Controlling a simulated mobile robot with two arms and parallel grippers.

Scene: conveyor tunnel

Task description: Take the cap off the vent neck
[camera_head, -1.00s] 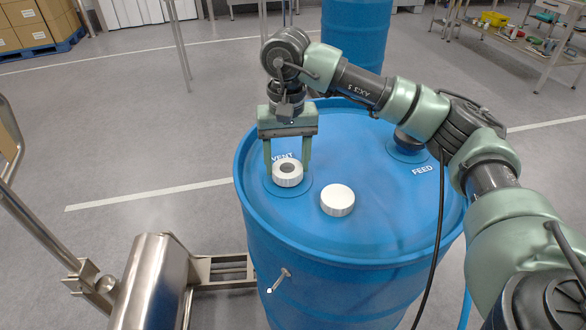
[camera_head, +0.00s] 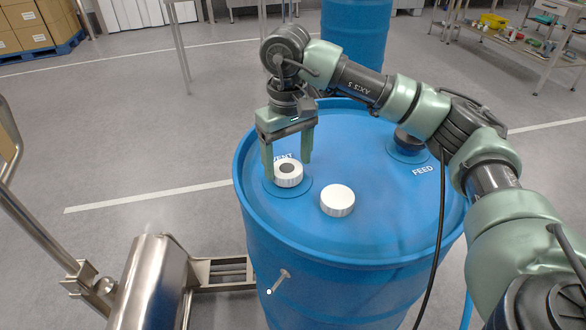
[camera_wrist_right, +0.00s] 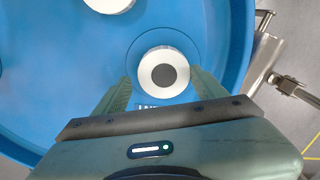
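The vent neck's white ribbed cap (camera_head: 288,180) has a dark round centre and sits beside the VENT lettering on the blue drum (camera_head: 385,230). It also shows in the right wrist view (camera_wrist_right: 146,82). I cannot tell whether the dark centre is a recess or an opening. My right gripper (camera_head: 288,170) is open above the cap, fingers pointing down on either side. In the right wrist view the fingers (camera_wrist_right: 160,80) flank the cap, with slight gaps. My left gripper is not in view.
A loose-looking white cap (camera_head: 337,200) lies on the drum top right of the vent. A dark fitting (camera_head: 407,140) stands by the FEED lettering, partly behind my right arm. A bolt-like handle (camera_head: 278,281) sticks out of the drum's side. A steel trolley (camera_head: 150,285) stands at left.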

